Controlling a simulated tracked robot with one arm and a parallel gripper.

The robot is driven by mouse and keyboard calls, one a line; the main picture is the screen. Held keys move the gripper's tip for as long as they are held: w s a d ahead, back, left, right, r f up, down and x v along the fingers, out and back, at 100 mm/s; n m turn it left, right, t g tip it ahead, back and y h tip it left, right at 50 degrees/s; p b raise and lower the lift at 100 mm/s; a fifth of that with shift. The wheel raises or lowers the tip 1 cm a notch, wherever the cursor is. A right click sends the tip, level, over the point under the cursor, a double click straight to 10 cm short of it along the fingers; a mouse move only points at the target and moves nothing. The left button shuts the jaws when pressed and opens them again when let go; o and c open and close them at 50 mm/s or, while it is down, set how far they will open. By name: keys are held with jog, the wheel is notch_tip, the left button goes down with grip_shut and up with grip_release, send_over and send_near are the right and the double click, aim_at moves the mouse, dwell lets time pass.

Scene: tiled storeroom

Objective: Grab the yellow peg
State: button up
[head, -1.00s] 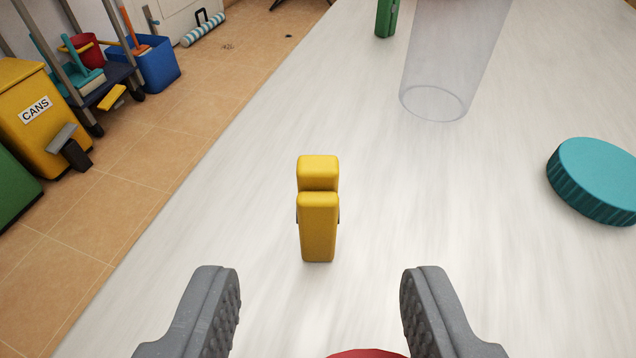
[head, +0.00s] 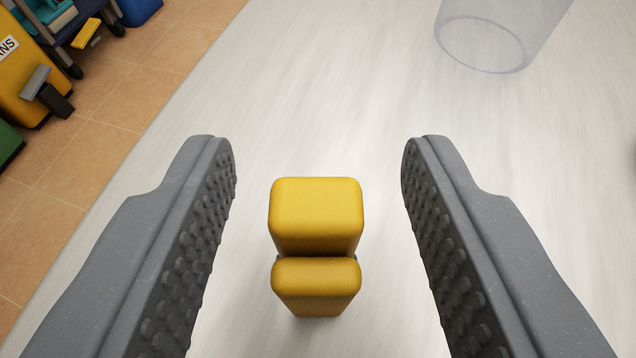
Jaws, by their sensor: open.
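The yellow peg (head: 316,215) stands upright on the pale table in the lower middle of the head view. It looks like a clothes peg with two blocky halves side by side. My gripper (head: 319,150) is open, with one grey studded finger on each side of the peg. There is a clear gap between the peg and each finger, and neither finger touches it. The lower part of the peg is mostly hidden beneath its own top.
A clear cylinder (head: 485,45) stands on the table (head: 340,110) at the upper right. The table's left edge drops to a tiled floor (head: 110,110). A yellow bin (head: 20,85) and a cleaning cart are on the floor at upper left. The table around the peg is bare.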

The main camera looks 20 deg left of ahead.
aim_at(338, 219)
grip_shut()
jog(key=shift+r, duration=0.15)
jog(key=shift+r+p, duration=0.3)
jog(key=shift+r, duration=0.25)
jog(key=shift+d+r+p, duration=0.2)
jog(key=shift+r+p, duration=0.3)
jog(key=shift+r, duration=0.75)
jog(key=s+d, duration=0.2)
jog(key=d, duration=0.2)
jog(key=s+d, duration=0.3)
jog(key=d, duration=0.1)
jog(key=s+d+r+p, duration=0.1)
jog(key=s+d, duration=0.2)
jog(key=d, duration=0.2)
jog(key=shift+s+d+r, duration=0.1)
jog(key=shift+s, duration=0.05)
